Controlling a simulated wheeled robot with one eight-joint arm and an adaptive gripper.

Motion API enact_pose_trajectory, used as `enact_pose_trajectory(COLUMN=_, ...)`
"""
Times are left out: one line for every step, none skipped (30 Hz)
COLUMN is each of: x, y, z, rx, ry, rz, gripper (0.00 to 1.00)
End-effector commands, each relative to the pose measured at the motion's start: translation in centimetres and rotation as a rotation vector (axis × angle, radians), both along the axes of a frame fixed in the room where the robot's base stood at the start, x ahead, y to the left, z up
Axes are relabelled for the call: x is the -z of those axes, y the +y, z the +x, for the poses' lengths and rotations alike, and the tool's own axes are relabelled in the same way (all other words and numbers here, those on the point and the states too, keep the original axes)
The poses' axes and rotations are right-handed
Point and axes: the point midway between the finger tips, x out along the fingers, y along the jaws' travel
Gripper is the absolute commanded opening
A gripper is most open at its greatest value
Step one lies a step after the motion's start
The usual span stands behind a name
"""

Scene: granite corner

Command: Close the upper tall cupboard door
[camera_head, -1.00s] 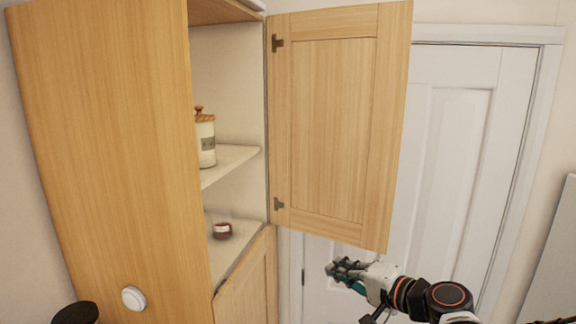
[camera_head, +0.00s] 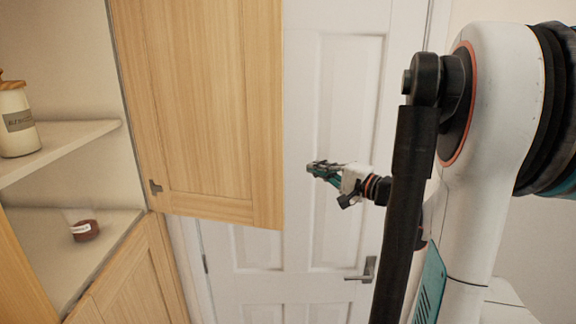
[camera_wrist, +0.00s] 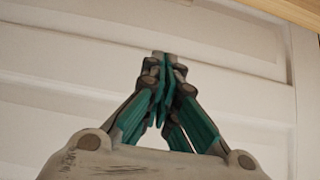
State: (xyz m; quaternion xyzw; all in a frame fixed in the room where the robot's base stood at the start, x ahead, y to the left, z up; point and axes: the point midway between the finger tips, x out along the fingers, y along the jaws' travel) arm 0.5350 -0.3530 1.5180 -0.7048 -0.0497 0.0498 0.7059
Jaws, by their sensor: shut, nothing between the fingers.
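The upper tall cupboard door (camera_head: 205,110) is light wood with a framed panel. It stands wide open, hinged at its left edge to the cupboard, whose inside shows at left. My gripper (camera_head: 312,168) is shut and empty, to the right of the door's free edge and apart from it in the head view. In the wrist view my gripper (camera_wrist: 163,58) points at the white room door, fingertips together. A strip of wood, seemingly the cupboard door's edge (camera_wrist: 290,10), shows at the top right there.
Inside the cupboard, a white canister (camera_head: 16,122) stands on the middle shelf (camera_head: 70,142) and a small dark red jar (camera_head: 84,230) stands below. The lower cupboard door (camera_head: 128,275) looks shut. A white room door (camera_head: 345,100) with a handle (camera_head: 366,270) is behind my gripper.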

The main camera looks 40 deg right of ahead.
Motion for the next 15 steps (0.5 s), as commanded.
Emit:
enact_pose_trajectory(x=-0.1, y=0.1, z=0.4, rx=-0.002, ry=0.000, rz=0.000, gripper=0.00)
enact_pose_trajectory(x=-0.1, y=0.2, z=0.8, rx=-0.003, ry=0.000, rz=0.000, gripper=0.00)
enact_pose_trajectory(x=-0.1, y=0.3, z=1.3, rx=-0.003, ry=0.000, rz=0.000, gripper=0.00)
enact_pose_trajectory(x=-0.1, y=0.4, z=1.8, rx=-0.004, ry=0.000, rz=0.000, gripper=0.00)
enact_pose_trajectory(x=-0.1, y=0.5, z=2.3, rx=-0.005, ry=0.000, rz=0.000, gripper=0.00)
enact_pose_trajectory(x=-0.2, y=0.6, z=3.0, rx=-0.004, ry=0.000, rz=0.000, gripper=0.00)
enact_pose_trajectory(x=-0.2, y=0.7, z=3.6, rx=-0.005, ry=0.000, rz=0.000, gripper=0.00)
enact_pose_trajectory(x=-0.2, y=0.8, z=4.2, rx=-0.006, ry=0.000, rz=0.000, gripper=0.00)
enact_pose_trajectory(x=-0.2, y=0.9, z=5.0, rx=-0.005, ry=0.000, rz=0.000, gripper=0.00)
enact_pose_trajectory(x=-0.2, y=1.0, z=5.6, rx=-0.005, ry=0.000, rz=0.000, gripper=0.00)
enact_pose_trajectory(x=-0.2, y=1.1, z=6.2, rx=-0.006, ry=0.000, rz=0.000, gripper=0.00)
enact_pose_trajectory(x=-0.2, y=1.2, z=7.0, rx=-0.005, ry=0.000, rz=0.000, gripper=0.00)
enact_pose_trajectory(x=-0.2, y=1.3, z=7.6, rx=-0.006, ry=0.000, rz=0.000, gripper=0.00)
enact_pose_trajectory(x=-0.2, y=1.4, z=8.2, rx=-0.005, ry=0.000, rz=0.000, gripper=0.00)
enact_pose_trajectory(x=-0.2, y=1.4, z=8.9, rx=-0.004, ry=0.000, rz=0.000, gripper=0.00)
